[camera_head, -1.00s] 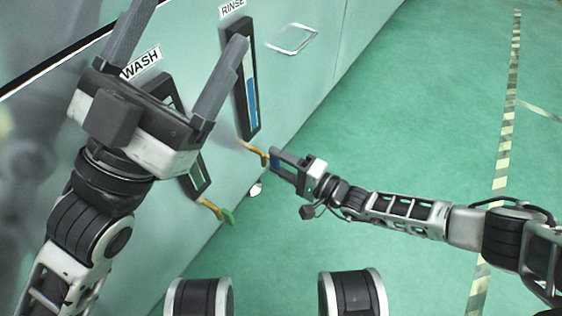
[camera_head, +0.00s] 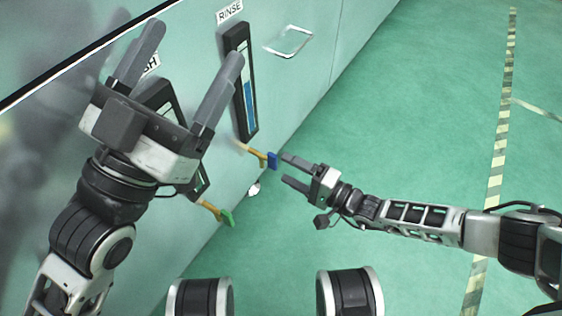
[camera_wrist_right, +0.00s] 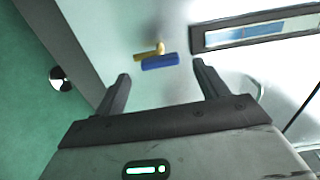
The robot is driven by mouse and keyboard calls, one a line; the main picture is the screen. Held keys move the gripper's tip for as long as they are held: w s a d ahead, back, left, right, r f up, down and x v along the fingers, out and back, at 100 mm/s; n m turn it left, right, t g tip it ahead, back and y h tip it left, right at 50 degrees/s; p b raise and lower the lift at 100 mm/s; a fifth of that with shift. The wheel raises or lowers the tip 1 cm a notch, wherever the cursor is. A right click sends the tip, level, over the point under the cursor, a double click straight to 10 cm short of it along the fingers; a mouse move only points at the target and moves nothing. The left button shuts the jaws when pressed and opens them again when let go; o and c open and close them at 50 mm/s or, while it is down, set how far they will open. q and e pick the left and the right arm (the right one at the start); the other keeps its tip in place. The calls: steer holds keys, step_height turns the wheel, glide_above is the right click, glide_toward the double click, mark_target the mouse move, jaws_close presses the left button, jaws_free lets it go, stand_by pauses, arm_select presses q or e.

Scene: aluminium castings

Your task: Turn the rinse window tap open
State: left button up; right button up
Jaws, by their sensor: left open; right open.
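The rinse window tap (camera_head: 262,156) is a brass lever with a blue handle end, on the machine wall below the rinse window (camera_head: 244,85). The tap also shows in the right wrist view (camera_wrist_right: 160,61), with its blue handle ahead of and between the fingertips. My right gripper (camera_head: 286,170) is open and empty, just right of the blue handle and apart from it. Its open fingers also show in the right wrist view (camera_wrist_right: 162,80). My left gripper (camera_head: 192,40) is open and empty, raised in front of the wash window and partly hiding its label.
A second brass tap with a green handle (camera_head: 226,217) sits below the wash window (camera_head: 158,98). A recessed metal handle (camera_head: 289,41) is on the wall right of the rinse window. Green floor (camera_head: 400,130) with a striped line is free to the right.

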arm_select(q)
steer(key=f+n+y, duration=0.1)
steer(key=f+n+g+y+p, duration=0.1)
steer(key=n, duration=0.1)
steer(key=f+n+y+p, duration=0.1)
steer(key=f, duration=0.1)
steer(key=shift+w+f+n+g, duration=0.1)
steer(key=shift+w+n+g, duration=0.2)
steer(key=shift+n+g, duration=0.1)
arm_select(e)
steer(key=v, duration=1.2)
steer(key=shift+d, duration=0.1)
